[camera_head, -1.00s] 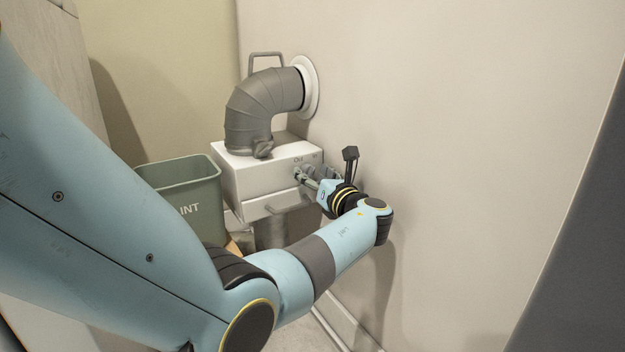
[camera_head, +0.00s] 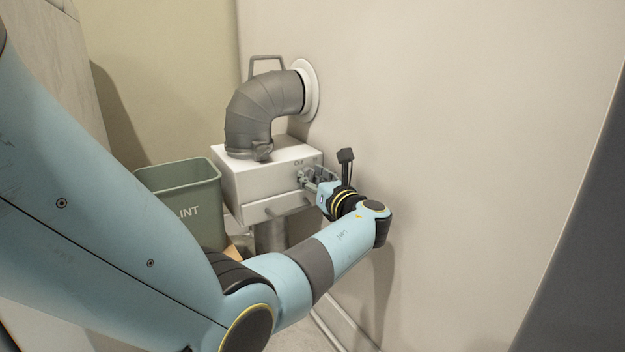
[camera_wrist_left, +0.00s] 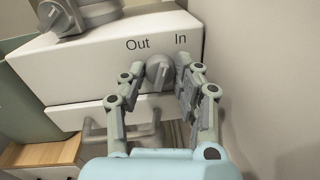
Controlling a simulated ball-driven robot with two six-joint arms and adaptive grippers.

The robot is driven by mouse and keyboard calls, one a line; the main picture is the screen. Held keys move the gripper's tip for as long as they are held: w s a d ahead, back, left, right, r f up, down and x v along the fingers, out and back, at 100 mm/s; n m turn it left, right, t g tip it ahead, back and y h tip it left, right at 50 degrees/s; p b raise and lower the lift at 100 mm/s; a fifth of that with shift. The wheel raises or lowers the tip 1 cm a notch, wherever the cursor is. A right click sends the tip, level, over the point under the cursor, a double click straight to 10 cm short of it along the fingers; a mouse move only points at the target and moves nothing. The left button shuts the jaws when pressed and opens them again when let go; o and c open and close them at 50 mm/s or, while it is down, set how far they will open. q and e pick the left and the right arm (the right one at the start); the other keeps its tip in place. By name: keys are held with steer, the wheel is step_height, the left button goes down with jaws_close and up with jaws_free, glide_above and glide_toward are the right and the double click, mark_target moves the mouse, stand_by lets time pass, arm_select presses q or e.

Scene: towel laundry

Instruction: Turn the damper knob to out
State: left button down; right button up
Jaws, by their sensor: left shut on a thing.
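The white damper box (camera_head: 262,179) stands against the wall under a grey duct elbow. In the left wrist view the box front (camera_wrist_left: 75,68) carries the words "Out" on the left and "In" on the right. The round grey damper knob (camera_wrist_left: 158,72) sits below these words, with a raised grip bar. My left gripper (camera_head: 310,179) reaches the front of the box from the right. In the left wrist view its fingers (camera_wrist_left: 156,84) stand on both sides of the knob and are shut on it. Fingertips hide part of the knob's edges. My right gripper is not in view.
A green lint bin (camera_head: 185,205) stands left of the box. The duct elbow (camera_head: 262,108) rises from the box into a white wall collar. A drawer with a bar handle (camera_wrist_left: 120,130) lies below the knob. The pale wall (camera_head: 470,150) is close on the right.

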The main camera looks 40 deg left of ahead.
arm_select(q)
steer(key=n+b, duration=0.1)
steer(key=n, duration=0.3)
steer(key=shift+f, duration=0.15)
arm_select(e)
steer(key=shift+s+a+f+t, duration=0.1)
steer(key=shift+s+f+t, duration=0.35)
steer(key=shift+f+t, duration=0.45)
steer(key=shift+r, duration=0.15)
arm_select(q)
steer(key=c, duration=1)
jaws_free()
steer(key=shift+o, duration=0.2)
steer(key=v, duration=0.7)
steer(key=shift+d, duration=0.3)
steer(key=shift+s+f, duration=0.1)
steer(key=shift+s, duration=0.05)
